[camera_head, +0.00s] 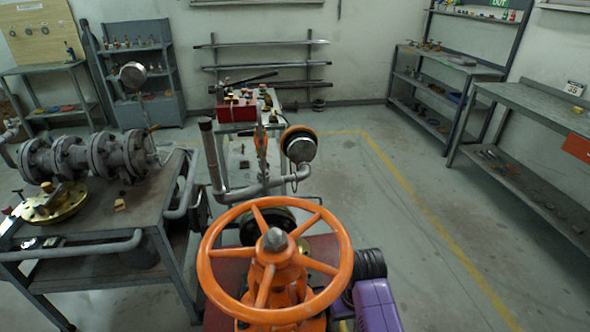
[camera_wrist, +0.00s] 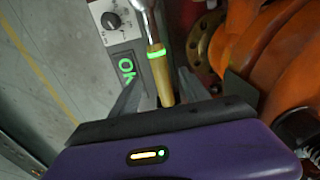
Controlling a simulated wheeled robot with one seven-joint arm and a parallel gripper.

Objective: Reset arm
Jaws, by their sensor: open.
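My gripper (camera_wrist: 160,88) is open in the wrist view, its two grey fingers spread apart. A tool with a wooden handle (camera_wrist: 160,76) and a green band lies between the fingers in that view, with no finger visibly closed on it. Contact cannot be told. In the head view my purple gripper housing (camera_head: 377,306) is low, just right of the orange handwheel (camera_head: 335,232), and its fingers are hidden. The handwheel sits on an orange valve (camera_head: 270,290). Orange valve body (camera_wrist: 265,50) fills the right of the wrist view.
A grey box with a dial (camera_wrist: 112,20) and a lit green OK display (camera_wrist: 126,68) stands beside the tool. A left workbench (camera_head: 110,205) carries grey flanged pipework (camera_head: 85,157). A right bench (camera_head: 540,108) stands along the wall. Floor (camera_head: 400,235) right of the valve is clear.

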